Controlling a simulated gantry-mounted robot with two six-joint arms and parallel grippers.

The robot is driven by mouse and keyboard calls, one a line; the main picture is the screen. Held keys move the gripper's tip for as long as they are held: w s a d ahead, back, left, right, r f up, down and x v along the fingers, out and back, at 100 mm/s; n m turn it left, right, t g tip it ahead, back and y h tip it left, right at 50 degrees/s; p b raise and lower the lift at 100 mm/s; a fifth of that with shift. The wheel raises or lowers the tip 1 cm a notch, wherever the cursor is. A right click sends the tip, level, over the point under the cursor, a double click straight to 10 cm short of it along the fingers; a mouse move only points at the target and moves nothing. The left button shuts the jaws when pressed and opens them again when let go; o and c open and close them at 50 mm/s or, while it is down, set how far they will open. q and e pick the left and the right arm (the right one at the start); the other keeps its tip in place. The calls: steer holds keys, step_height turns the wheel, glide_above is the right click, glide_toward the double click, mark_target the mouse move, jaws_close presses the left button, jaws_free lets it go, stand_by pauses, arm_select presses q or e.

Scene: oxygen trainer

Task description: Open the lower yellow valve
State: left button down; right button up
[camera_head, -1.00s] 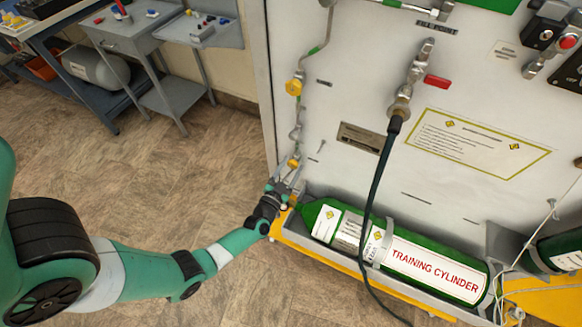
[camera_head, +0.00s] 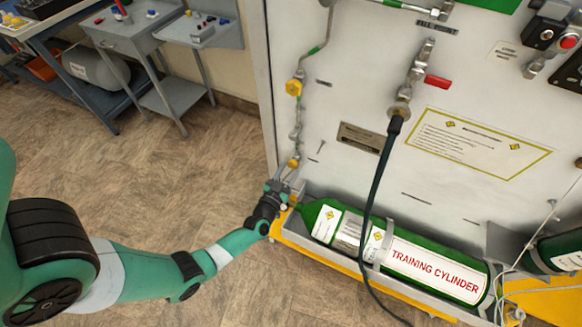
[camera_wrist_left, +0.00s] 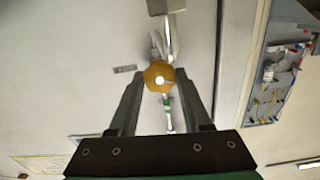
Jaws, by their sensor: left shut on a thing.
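The lower yellow valve (camera_head: 294,163) sits on the thin pipe near the left edge of the white panel, just above the cylinder's end. In the left wrist view its round yellow knob (camera_wrist_left: 158,72) is between my fingertips. My left gripper (camera_head: 290,176) comes up to the valve from below and is shut on it; in the left wrist view its two fingers (camera_wrist_left: 158,82) flank the knob. The upper yellow valve (camera_head: 293,87) is higher on the same pipe, clear of the gripper. My right gripper is not in view.
A green training cylinder (camera_head: 405,252) lies in a tray right beside my left gripper. A dark hose (camera_head: 380,185) hangs down the panel (camera_head: 350,95) across it. A red-handled valve (camera_head: 437,82) is further right. The floor (camera_head: 150,190) at left is open.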

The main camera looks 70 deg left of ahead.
arm_select(q)
steer(key=shift+n, duration=2.1)
steer(key=shift+c, duration=1.8)
jaws_free()
steer(key=shift+s+d+r, duration=0.1)
steer(key=shift+s+d, duration=0.1)
steer(key=shift+s, duration=0.05)
steer(key=p+v, duration=0.3)
steer(key=v, duration=0.8)
steer(key=shift+p, duration=0.3)
